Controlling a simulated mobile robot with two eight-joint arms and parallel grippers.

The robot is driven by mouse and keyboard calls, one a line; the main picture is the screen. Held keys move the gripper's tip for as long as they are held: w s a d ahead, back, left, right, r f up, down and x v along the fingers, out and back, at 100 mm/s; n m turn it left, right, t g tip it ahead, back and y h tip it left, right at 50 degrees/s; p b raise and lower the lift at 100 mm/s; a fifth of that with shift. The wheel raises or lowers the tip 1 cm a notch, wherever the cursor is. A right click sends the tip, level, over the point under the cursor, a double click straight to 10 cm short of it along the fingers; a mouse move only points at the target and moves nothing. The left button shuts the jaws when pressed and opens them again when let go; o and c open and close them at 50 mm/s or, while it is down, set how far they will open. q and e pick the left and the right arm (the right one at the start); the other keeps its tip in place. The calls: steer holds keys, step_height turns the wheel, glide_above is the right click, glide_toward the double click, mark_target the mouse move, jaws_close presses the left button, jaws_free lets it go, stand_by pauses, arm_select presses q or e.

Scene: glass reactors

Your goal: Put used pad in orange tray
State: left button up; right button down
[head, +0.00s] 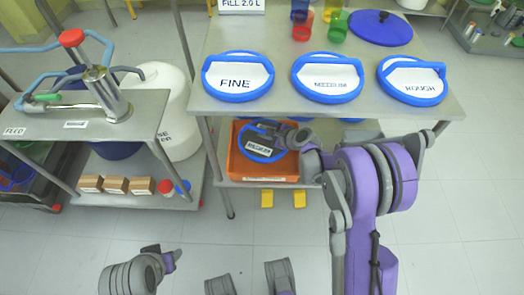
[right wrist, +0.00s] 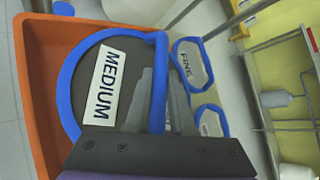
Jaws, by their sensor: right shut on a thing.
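A dark grey round pad (head: 262,154) with a blue rim, a blue handle and a white MEDIUM label is within the outline of the orange tray (head: 234,168) on the lower shelf. My right gripper (head: 284,136) is shut on the pad's blue handle. In the right wrist view the pad (right wrist: 137,80) lies close inside the orange tray wall (right wrist: 42,150), with the handle between the fingers (right wrist: 158,90). I cannot tell whether the pad touches the tray floor. Part of the pad is hidden by my gripper.
White pads labelled FINE (head: 238,76), MEDIUM (head: 327,77) and ROUGH (head: 411,81) lie along the front of the upper tabletop (head: 285,35), above the tray. A side table (head: 130,130) stands at the left. The floor in front is clear.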

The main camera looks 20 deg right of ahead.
mark_target(265, 140)
step_height(265, 140, down, 5)
steer(key=shift+s+r+b, duration=0.15)
steer(key=shift+b, duration=0.35)
step_height(265, 140, down, 4)
steer(key=shift+f+b, duration=0.15)
steer(key=shift+b, duration=0.45)
steer(key=c, duration=0.8)
jaws_free()
steer(key=shift+o, duration=0.2)
